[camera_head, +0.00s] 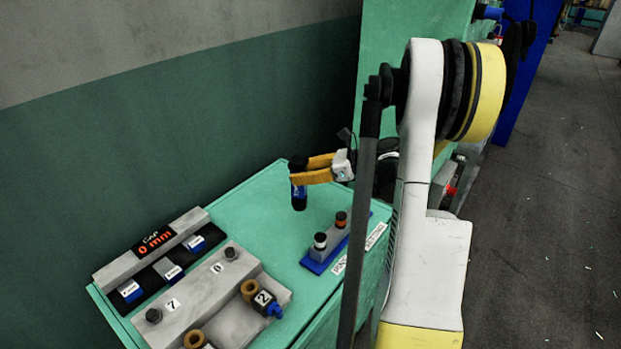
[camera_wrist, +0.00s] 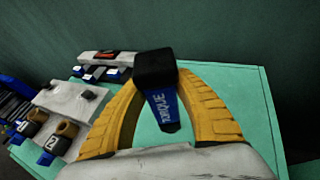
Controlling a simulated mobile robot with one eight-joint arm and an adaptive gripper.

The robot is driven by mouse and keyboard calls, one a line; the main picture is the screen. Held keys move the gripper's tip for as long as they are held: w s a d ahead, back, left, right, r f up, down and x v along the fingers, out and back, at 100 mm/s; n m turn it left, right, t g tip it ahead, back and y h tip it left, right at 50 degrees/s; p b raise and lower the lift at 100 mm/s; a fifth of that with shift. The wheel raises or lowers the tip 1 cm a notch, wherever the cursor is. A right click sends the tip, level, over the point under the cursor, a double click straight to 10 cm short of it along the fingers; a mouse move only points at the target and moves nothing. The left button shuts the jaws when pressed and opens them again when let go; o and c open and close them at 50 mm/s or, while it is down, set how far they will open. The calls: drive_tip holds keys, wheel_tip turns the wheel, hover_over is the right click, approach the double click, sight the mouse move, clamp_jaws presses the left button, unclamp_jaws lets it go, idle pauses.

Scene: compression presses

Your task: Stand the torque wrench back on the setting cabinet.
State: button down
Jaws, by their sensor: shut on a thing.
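The torque wrench (camera_head: 299,193) is a short upright tool with a black top and a blue body. In the wrist view the wrench (camera_wrist: 163,108) shows the word TORQUE on its blue side. My gripper (camera_head: 318,170) has its yellow fingers shut around it; the fingers also show in the wrist view (camera_wrist: 165,100). The wrench is over the back part of the green setting cabinet (camera_head: 250,208), whose bare top also shows in the wrist view (camera_wrist: 232,82). I cannot tell whether its lower end touches the top.
A grey block on a blue base (camera_head: 323,246) with two small knobs stands right of the wrench. The top around the wrench is clear; a green wall (camera_head: 200,120) stands behind.

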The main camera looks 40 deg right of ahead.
drive_tip(key=w+a+f+b, duration=0.2)
drive_tip(key=w+f+b, duration=0.1)
drive_tip(key=f, duration=0.4)
drive_tip(key=shift+w+a, duration=0.35)
drive_tip(key=shift+w, duration=0.35)
drive_tip(key=shift+f+b, duration=0.15)
drive_tip(key=shift+b, duration=0.25)
drive_tip(key=c, duration=1)
unclamp_jaws()
drive_tip(key=shift+c, duration=0.2)
